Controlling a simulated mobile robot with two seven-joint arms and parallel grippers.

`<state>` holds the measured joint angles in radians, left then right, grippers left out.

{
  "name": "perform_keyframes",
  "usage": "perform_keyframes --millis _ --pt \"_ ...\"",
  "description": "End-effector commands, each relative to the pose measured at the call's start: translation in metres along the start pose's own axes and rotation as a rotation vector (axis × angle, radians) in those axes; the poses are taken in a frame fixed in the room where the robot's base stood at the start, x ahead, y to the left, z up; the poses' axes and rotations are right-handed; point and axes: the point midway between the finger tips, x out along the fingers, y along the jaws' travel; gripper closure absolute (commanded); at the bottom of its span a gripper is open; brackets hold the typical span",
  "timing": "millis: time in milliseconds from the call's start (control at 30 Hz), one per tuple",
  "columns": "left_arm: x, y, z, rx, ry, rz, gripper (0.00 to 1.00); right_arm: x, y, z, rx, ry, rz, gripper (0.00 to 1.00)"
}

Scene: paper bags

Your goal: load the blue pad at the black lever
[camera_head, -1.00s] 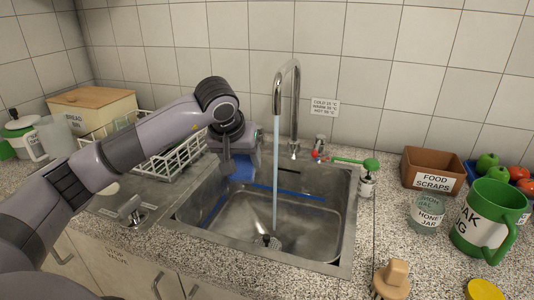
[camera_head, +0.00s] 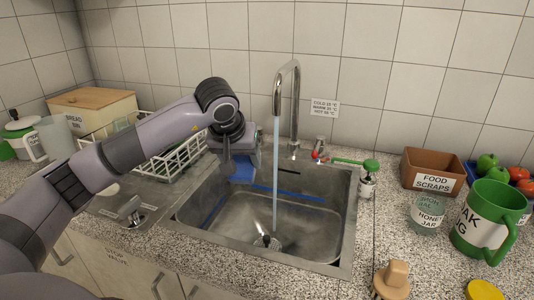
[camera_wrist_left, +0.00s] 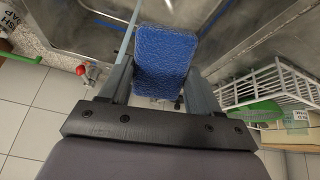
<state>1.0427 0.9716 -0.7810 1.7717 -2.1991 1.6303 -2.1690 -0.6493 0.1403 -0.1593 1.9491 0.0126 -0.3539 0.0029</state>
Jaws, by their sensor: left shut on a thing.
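My left gripper (camera_head: 232,160) is over the back left of the sink, shut on the blue pad (camera_head: 242,170). In the left wrist view the rough-surfaced pad (camera_wrist_left: 166,62) sits between the two fingers of the gripper (camera_wrist_left: 160,84). In the head view the gripper partly hides the pad. A small dispenser (camera_head: 367,184) with a green top stands at the sink's right rim. My right gripper is not in view.
Water (camera_head: 275,170) runs from the tall faucet (camera_head: 297,100) into the sink (camera_head: 305,220), right of the pad. A white dish rack (camera_head: 180,160) stands behind my left arm.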

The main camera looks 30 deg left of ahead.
Motion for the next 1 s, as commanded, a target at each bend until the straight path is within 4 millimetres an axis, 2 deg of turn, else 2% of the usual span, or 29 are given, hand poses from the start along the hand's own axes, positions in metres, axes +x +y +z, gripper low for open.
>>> perform_keyframes --millis 167,800,1000 --pt "-0.002 -0.001 0.000 0.000 0.001 0.000 0.62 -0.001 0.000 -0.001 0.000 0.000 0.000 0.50" --pt "-0.054 -0.024 0.015 0.000 0.000 0.000 0.62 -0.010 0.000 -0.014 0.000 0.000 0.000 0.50" --pt "-0.057 -0.025 0.017 0.000 0.000 0.000 0.62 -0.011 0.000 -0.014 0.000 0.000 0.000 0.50"
